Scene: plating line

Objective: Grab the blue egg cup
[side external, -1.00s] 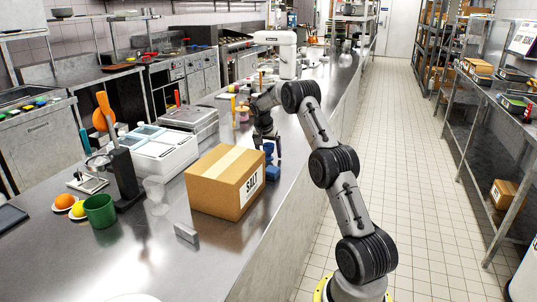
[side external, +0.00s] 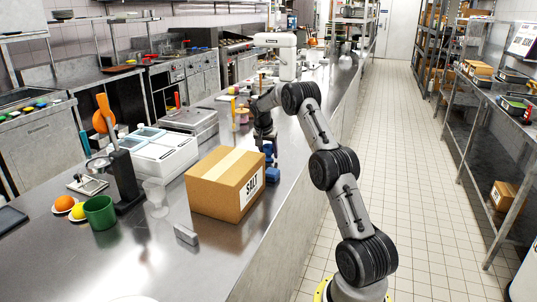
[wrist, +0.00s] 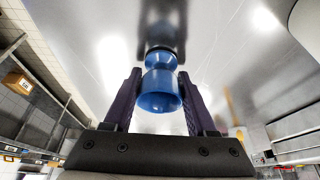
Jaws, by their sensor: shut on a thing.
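The blue egg cup (wrist: 160,92) is a glossy, waisted shape at the middle of the wrist view. It sits between the two dark fingers of my gripper (wrist: 160,82), which is shut on it, one finger on each side. In the side external view my gripper (side external: 270,156) points down over the steel counter, just behind the salt box. A blue part of the cup (side external: 268,148) shows between the fingers. A second blue patch (side external: 272,174) shows lower, beside the box; I cannot tell what it is.
The cardboard salt box (side external: 225,184) stands close in front of my gripper. A clear glass (side external: 155,195), a green cup (side external: 100,211) and a small grey block (side external: 186,233) are nearer the camera. The counter (side external: 245,262) is bare at the front right.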

